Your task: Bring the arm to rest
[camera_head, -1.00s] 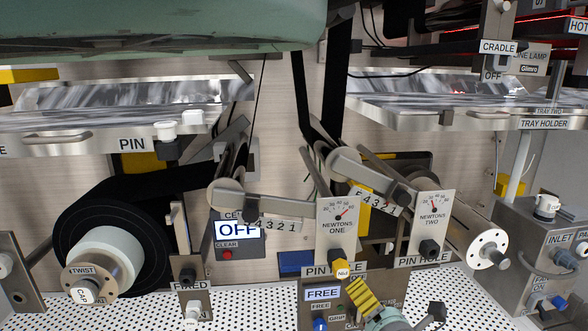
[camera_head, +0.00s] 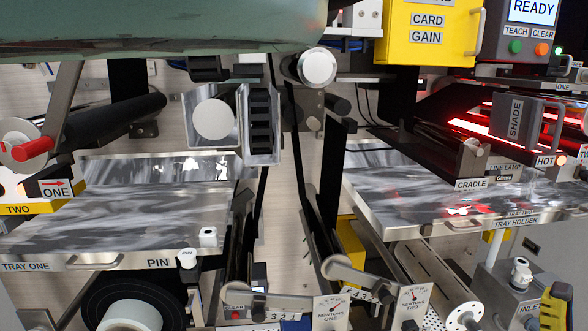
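A yellow and dark ribbed part (camera_head: 555,305), which looks like part of my gripper, shows at the lower right edge, in front of the grey inlet box (camera_head: 510,285). The frame cuts it off. Its fingertips cannot be made out, so I cannot tell whether it is open or shut, or whether it holds anything. No held object is visible. A large green curved part of my own body covers the upper left.
Tray one (camera_head: 60,259) projects at left and the tray holder (camera_head: 514,222) at right. Black web runs down between them. Pivoting arms and dials newtons one (camera_head: 329,312) and newtons two (camera_head: 413,300) stand low centre. A red-lit line lamp is at right.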

